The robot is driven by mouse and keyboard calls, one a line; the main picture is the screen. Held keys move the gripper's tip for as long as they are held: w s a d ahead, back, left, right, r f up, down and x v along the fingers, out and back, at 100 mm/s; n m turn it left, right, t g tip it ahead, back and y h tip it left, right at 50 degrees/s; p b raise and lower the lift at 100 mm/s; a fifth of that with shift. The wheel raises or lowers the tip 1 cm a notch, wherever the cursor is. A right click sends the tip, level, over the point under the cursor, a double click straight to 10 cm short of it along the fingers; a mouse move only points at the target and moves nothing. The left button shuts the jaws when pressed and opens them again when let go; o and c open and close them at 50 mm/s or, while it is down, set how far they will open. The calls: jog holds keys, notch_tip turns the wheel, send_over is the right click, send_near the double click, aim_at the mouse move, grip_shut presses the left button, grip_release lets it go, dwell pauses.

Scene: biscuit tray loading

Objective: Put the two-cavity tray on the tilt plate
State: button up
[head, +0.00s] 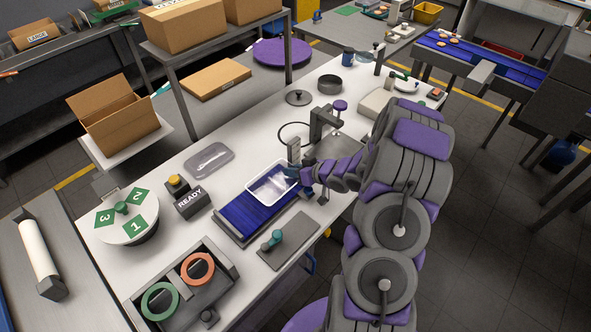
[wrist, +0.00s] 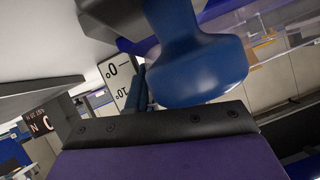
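A clear tray with a white rim (head: 250,189) lies over the far end of a blue-belted ramp (head: 240,222) on the white bench. Its cavities are too small to make out. My gripper (head: 296,172) is at the tray's right edge in the head view; contact is unclear. In the wrist view a blue rounded finger-like part (wrist: 200,75) fills the top middle, with a see-through surface behind it at right. The finger gap is hidden. A grey flat plate (head: 345,146) by a clamp stand (head: 318,122) lies behind my gripper; I cannot tell which is the tilt plate.
A grey tray (head: 209,158), a READY box (head: 192,204) and a numbered turntable (head: 126,217) stand left. A dark mat with a teal-handled tool (head: 272,241) lies in front of the ramp. A round lid (head: 299,97) and dark pan (head: 329,84) stand behind.

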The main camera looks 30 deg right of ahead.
jog(key=shift+o, duration=1)
jog(key=shift+a+r, duration=0.1)
jog(key=shift+a, duration=0.5)
jog(key=shift+d, duration=0.25)
jog(key=shift+s+d+r+p, duration=0.2)
jog(key=shift+s+d+r, duration=0.15)
jog(key=shift+s+d, duration=0.25)
jog(key=shift+s+d+r+p, duration=0.15)
jog(key=shift+s+d+r, duration=0.15)
jog(key=shift+s+d, duration=0.25)
jog(key=a+p+v, duration=0.1)
jog(key=p+v, duration=0.1)
jog(key=v, duration=0.6)
jog(key=w+d+r+g+h, duration=0.1)
jog(key=d+r+g+h, duration=0.1)
jog(key=d+r+h, duration=0.4)
jog(key=s+a+r+m+g+h, duration=0.2)
jog(key=s+a+r+g+h, duration=0.3)
jog(key=r, duration=0.3)
jog(key=s+a+r+g+y, duration=0.2)
jog(key=s+a, duration=0.9)
jog(key=s, duration=0.2)
jog(key=s+a+r+g+y, duration=0.3)
jog(key=s+a, duration=0.7)
jog(key=s, duration=0.4)
jog(key=shift+s+a+r+g, duration=0.2)
jog(key=shift+a+g, duration=0.1)
jog(key=shift+a, duration=0.1)
